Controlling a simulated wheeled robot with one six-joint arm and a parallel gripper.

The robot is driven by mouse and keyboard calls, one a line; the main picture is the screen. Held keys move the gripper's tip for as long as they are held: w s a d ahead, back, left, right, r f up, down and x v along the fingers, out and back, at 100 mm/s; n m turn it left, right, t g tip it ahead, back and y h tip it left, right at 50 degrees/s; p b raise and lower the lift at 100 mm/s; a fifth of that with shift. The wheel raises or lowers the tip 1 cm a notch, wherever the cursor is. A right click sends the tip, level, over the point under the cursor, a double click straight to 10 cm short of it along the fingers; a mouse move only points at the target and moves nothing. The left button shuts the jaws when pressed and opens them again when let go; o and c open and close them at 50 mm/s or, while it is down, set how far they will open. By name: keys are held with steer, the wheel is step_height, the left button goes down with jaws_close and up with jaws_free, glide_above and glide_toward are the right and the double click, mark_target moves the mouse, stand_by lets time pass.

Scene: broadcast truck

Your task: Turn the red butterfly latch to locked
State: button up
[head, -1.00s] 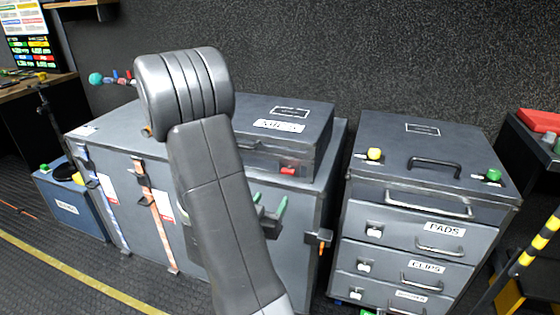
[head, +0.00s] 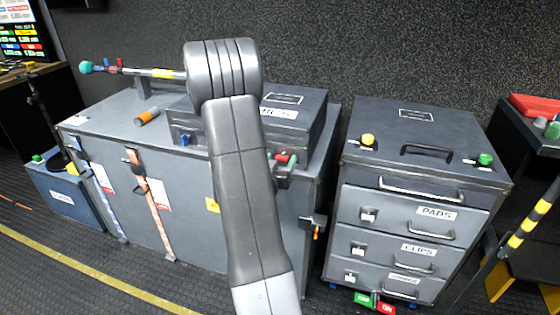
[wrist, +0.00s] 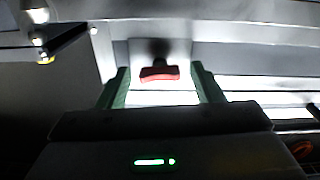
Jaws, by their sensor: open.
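The red butterfly latch (head: 283,158) is on the front of the grey case (head: 300,125) that sits on the big trunk. In the wrist view the red latch (wrist: 159,74) lies with its wing roughly level across the picture, in front of a bright metal plate. My gripper (wrist: 160,69) is open, with one green finger to each side of the latch and a gap on both sides. In the head view my gripper (head: 281,164) is at the latch, partly hidden by my arm. Contact is not visible.
A drawer cabinet (head: 415,215) with yellow and green knobs stands to the right. A yellow-and-black striped pole (head: 530,225) is at the far right. Floor shows at the front left.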

steer(key=c, duration=1)
steer(key=shift+f+m+b, duration=0.15)
steer(key=shift+m+b, duration=0.15)
steer(key=shift+b, duration=0.5)
steer(key=shift+m+b, duration=0.3)
steer(key=o, duration=1)
